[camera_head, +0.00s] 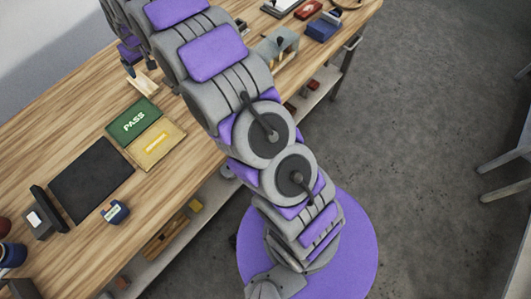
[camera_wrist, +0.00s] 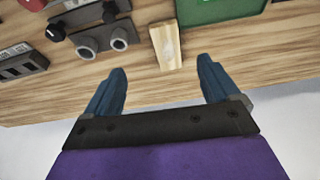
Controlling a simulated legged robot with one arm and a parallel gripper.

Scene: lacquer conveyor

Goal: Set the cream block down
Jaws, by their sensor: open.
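The cream block (camera_wrist: 167,46) is on the wooden table in the wrist view, ahead of my gripper and in line with the gap between its fingers. My gripper (camera_wrist: 162,66) is open, its two blue fingers spread wide with nothing between the tips. In the head view the cream block (camera_head: 144,83) is on the table just below the end of my arm, beyond the green PASS pad. My arm hides part of the table there. In the wrist view the block looks clear of both fingers.
The green PASS pad (camera_head: 134,120) and a yellow pad (camera_head: 157,144) lie side by side, with a black mat (camera_head: 91,171) to their left. A grey fixture with two rings (camera_wrist: 101,38) stands left of the block in the wrist view. Bare wood surrounds the block's near end.

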